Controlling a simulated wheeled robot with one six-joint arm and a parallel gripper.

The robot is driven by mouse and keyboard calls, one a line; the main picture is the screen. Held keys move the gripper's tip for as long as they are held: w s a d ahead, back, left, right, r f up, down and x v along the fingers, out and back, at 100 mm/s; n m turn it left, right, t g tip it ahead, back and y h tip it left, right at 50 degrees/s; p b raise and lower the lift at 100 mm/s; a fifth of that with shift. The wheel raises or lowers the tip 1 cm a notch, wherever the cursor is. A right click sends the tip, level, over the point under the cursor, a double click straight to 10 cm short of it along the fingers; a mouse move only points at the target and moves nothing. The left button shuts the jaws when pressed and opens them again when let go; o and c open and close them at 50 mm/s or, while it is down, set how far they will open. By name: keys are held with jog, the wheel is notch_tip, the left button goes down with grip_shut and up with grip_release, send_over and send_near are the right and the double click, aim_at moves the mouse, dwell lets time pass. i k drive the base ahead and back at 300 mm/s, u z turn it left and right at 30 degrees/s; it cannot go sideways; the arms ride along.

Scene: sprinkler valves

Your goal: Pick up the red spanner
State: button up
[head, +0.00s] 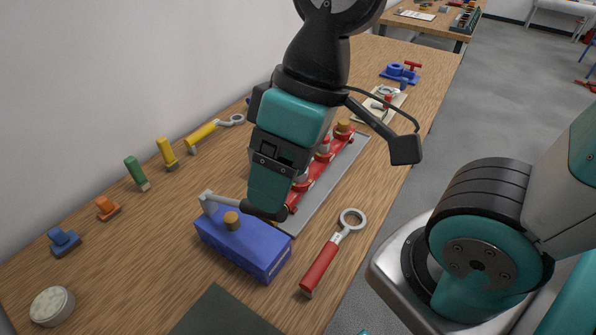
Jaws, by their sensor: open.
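The red spanner (321,266) lies flat on the wooden bench near its right edge. Its grey ring end (352,219) points away from me and its red handle points toward me. My gripper (268,196) hangs to the left of the spanner, above the bench and close to the blue box. It is open, though only one teal finger shows clearly. Nothing is seen between its jaws. The spanner is in full view and apart from the gripper.
A blue box (243,247) with a lever stands left of the spanner. A grey tray (318,204) with red valve pipework lies behind it. A yellow spanner (202,136) and several small coloured parts line the wall side. A dark mat (217,314) lies in front.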

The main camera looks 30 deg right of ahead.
aim_at(307, 286)
jog(key=k, duration=0.5)
jog(key=u, duration=1.35)
jog(key=k, duration=0.75)
jog(key=z, duration=0.15)
jog(key=i, duration=0.35)
